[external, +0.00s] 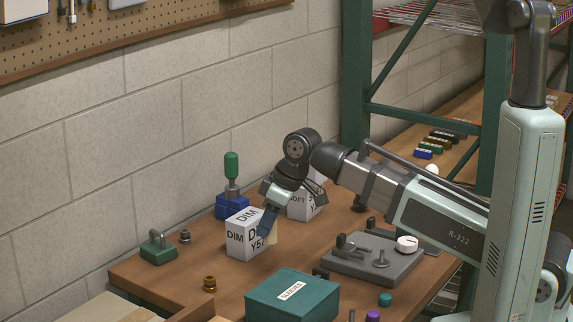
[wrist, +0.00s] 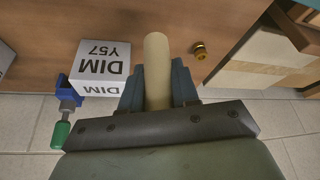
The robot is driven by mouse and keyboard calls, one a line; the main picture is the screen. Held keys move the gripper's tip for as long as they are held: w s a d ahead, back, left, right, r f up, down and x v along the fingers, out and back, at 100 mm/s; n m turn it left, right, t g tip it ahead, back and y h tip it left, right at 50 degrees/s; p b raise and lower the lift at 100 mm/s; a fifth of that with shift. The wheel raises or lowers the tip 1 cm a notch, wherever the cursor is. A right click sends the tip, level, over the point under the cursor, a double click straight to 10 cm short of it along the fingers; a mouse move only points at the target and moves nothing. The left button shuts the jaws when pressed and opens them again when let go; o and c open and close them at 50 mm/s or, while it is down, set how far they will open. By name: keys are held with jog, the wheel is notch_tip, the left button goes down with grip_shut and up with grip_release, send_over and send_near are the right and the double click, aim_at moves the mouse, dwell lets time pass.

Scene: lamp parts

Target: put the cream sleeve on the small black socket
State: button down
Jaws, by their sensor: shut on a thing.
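The cream sleeve (wrist: 157,65) is a pale, smooth tube held between the two blue fingers of my gripper (wrist: 158,85). It points away from the wrist camera, over the brown bench. Several small dark parts stand on the bench, such as a black one (external: 371,222) and another (external: 320,272); I cannot tell which is the small black socket.
The white DIM box (external: 240,245) stands close beside my gripper. A green box (external: 292,297) is in front, and a grey fixture plate (external: 375,262) with a white knob is to the right. A brass part (external: 209,284) and a blue base with green handle (external: 231,200) stand left.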

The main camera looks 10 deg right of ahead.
jog(key=w+d+r+m+t+h, duration=0.1)
jog(key=w+d+r+m, duration=0.25)
jog(key=w+d, duration=1.25)
jog(key=w+d+r+m+t+h, duration=0.1)
jog(key=w+d+r+m, duration=0.25)
jog(key=w+d, duration=1.2)
jog(key=shift+w+a+f, duration=0.15)
jog(key=shift+f, duration=2.45)
jog(key=shift+w+a+f, duration=0.1)
jog(key=shift+f, duration=2.45)
jog(key=shift+f, duration=0.35)
jog(key=c, duration=0.8)
grip_release()
jog(key=shift+c, duration=0.2)
jog(key=shift+r, duration=0.1)
